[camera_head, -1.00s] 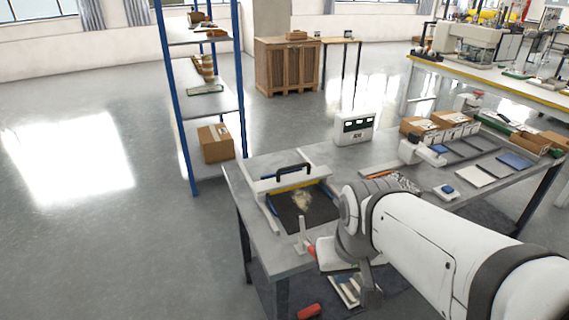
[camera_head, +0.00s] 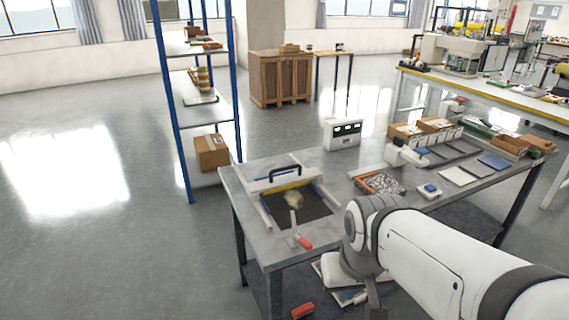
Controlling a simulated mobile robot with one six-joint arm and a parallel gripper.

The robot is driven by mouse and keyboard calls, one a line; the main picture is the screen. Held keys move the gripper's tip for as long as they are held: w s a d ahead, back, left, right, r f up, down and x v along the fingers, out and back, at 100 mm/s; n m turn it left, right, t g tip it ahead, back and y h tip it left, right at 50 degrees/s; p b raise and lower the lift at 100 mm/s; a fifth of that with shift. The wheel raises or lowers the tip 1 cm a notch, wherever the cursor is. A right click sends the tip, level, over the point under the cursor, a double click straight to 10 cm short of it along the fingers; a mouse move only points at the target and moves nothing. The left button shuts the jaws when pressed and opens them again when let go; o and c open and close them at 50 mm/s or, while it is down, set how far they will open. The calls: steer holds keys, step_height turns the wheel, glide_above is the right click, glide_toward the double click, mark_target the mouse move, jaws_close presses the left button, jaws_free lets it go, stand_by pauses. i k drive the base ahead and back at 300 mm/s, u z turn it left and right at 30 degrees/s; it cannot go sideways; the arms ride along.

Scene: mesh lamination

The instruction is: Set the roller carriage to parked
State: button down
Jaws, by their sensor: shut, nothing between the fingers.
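The roller carriage (camera_head: 277,184), a white crossbar with a black arched handle, sits across the back end of the dark laminating bed (camera_head: 302,214). The bed has blue and white side rails, and a pale crumpled piece of mesh (camera_head: 293,200) lies on it. A white upright lever with a red grip (camera_head: 304,243) stands at the bed's front edge. My gripper (camera_head: 376,306) shows only partly, as a dark piece below my wrist at the bottom of the picture. It is shut and empty, in front of the table and apart from the carriage.
An orange tray of speckled material (camera_head: 380,185), a white device (camera_head: 343,132), cardboard boxes (camera_head: 436,125) and flat pads (camera_head: 460,176) occupy the table. A blue-post shelf (camera_head: 200,95) stands behind left. A red object (camera_head: 303,311) lies low below the table. Floor at left is clear.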

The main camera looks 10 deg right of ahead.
mark_target(272, 185)
steer(key=z, duration=0.05)
steer(key=i, duration=0.95)
steer(key=u, duration=0.05)
